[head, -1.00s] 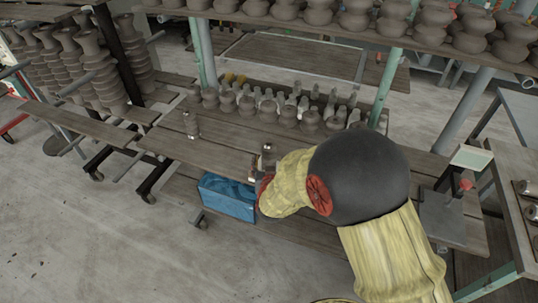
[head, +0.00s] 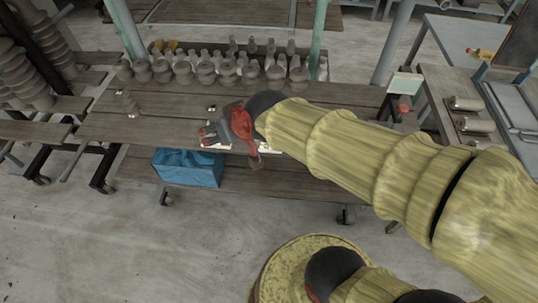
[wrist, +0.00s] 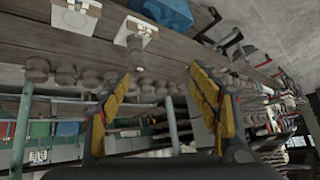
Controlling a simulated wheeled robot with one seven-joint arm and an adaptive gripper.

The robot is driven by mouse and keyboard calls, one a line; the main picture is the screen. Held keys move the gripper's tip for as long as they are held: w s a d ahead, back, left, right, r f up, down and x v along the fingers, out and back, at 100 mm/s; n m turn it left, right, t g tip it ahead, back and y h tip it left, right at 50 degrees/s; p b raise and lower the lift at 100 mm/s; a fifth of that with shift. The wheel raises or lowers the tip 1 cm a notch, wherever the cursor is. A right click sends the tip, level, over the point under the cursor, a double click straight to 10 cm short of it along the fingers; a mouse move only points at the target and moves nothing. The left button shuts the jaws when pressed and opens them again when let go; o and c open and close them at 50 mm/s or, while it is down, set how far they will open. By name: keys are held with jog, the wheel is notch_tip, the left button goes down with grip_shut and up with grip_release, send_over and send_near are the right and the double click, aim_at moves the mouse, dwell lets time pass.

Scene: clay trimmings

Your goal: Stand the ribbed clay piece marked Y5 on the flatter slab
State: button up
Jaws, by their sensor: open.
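A small grey ribbed piece (head: 126,103) stands upright on the left part of the wooden table (head: 165,100); no Y5 mark is legible. My gripper (head: 207,137) is over the table's front edge, to the right of that piece and apart from it. In the wrist view my gripper (wrist: 160,76) is open, with nothing between its yellow-padded fingers. That view also shows two pale slabs on the boards, one at the upper left (wrist: 78,14) and one nearer the middle (wrist: 143,27). A dark piece (wrist: 134,42) is at the middle slab. I cannot tell which slab is flatter.
Rows of clay pots (head: 205,73) and pale bottles line the table's back. A blue box (head: 187,167) sits on the lower shelf below the front edge. A green post (head: 318,35) rises behind.

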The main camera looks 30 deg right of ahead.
jog(key=s+d+r+g, duration=0.1)
jog(key=s+d, duration=0.1)
jog(key=s, duration=0.5)
jog(key=s+d+r+g+h, duration=0.1)
jog(key=s+d, duration=0.2)
jog(key=s, duration=0.5)
jog(key=shift+r+g, duration=0.3)
jog(key=shift+r, duration=0.1)
